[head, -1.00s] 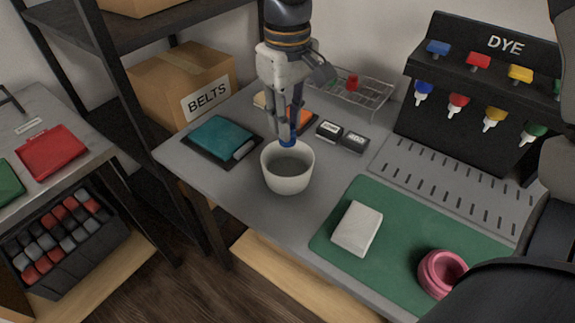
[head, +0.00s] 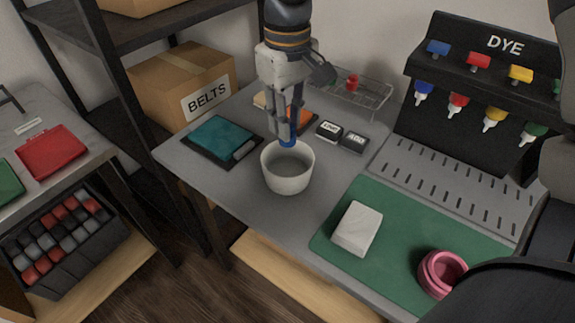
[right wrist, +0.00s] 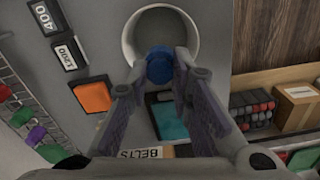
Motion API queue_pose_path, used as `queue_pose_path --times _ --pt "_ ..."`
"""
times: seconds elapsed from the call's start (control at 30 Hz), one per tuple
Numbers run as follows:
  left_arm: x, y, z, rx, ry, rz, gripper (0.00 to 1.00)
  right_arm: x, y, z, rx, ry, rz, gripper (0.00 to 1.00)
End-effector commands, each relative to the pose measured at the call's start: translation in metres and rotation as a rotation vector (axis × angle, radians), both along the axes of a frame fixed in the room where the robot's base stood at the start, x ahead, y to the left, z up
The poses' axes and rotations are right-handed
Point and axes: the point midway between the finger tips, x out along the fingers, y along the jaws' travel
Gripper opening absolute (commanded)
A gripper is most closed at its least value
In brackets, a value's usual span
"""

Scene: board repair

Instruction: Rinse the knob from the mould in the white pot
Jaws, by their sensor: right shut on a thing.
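The white pot (head: 288,182) stands upright on the grey table with greyish liquid inside. My right gripper (head: 286,134) points down and is shut on a small blue knob (head: 287,142), at the far rim of the pot. In the right wrist view the blue knob (right wrist: 159,66) sits between the fingertips, overlapping the near edge of the pot's rim (right wrist: 130,45). I cannot tell whether the knob touches the rim. A pink round mould (head: 440,272) lies on the green mat at the right. My left gripper is not in view.
A white block (head: 357,229) lies on the green mat (head: 400,220). A teal pad (head: 221,137), small dark blocks (head: 354,144) and a wire rack (head: 360,95) surround the pot. The dye stand (head: 465,110) is at the back right. The table's front edge is close to the pot.

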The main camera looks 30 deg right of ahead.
Motion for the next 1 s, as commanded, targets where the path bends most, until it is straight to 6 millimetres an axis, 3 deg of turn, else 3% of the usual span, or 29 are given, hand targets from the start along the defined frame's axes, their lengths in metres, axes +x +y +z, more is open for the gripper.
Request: queue_pose_path --times 0.47,0.77,1.0 --pt "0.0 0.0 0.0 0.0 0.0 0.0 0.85 0.0 0.0 0.002 0.0 -0.001 0.0 0.01" --pt "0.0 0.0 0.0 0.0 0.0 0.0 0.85 0.001 0.0 0.036 0.001 -0.003 -0.001 0.01" --pt "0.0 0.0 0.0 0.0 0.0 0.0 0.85 0.0 0.0 0.04 0.0 0.001 0.0 0.01"
